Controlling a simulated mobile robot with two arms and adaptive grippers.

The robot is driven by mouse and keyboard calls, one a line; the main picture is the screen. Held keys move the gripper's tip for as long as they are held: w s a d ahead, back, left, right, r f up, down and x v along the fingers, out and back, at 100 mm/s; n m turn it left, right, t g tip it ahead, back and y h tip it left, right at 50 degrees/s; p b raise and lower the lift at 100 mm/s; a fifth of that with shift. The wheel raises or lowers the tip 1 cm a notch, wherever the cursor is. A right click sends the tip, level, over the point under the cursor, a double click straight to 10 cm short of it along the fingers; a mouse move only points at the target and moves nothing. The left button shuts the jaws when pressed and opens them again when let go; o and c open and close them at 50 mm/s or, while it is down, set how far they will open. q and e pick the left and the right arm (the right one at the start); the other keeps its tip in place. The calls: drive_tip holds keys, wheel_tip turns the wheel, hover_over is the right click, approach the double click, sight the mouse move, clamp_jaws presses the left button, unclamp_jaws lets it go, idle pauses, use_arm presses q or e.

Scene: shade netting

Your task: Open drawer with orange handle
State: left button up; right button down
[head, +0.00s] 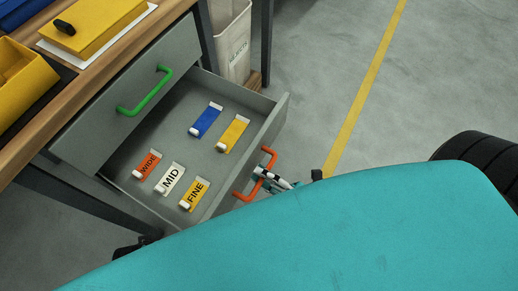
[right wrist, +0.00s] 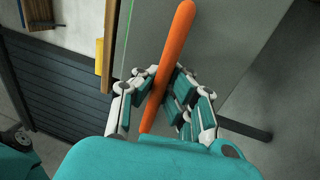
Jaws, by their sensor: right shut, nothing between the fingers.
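The drawer (head: 284,112) with the orange handle (head: 268,158) stands pulled out, its grey inside in view. It holds a blue tag (head: 208,121), a yellow tag (head: 236,132), and tags marked WIDE (head: 150,163), MID (head: 172,179) and FINE (head: 195,192). My right gripper (head: 266,176) is at the orange handle, partly hidden by my teal body. In the right wrist view the orange handle (right wrist: 178,35) runs lengthwise past the fingers of the right gripper (right wrist: 163,92). These fingers are shut with nothing gripped between them. My left gripper is not in view.
A shut drawer with a green handle (head: 146,94) is above the open one, under the wooden bench top (head: 100,68). A yellow bin (head: 22,85) and a yellow box (head: 92,22) sit on top. A pale bin (head: 232,45) stands behind. Floor to the right is clear.

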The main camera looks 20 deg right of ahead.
drive_tip(key=shift+f, duration=0.15)
drive_tip(key=c, duration=1.3)
unclamp_jaws()
drive_tip(key=shift+c, duration=0.2)
drive_tip(key=v, duration=1.2)
drive_tip(key=shift+w, duration=0.1)
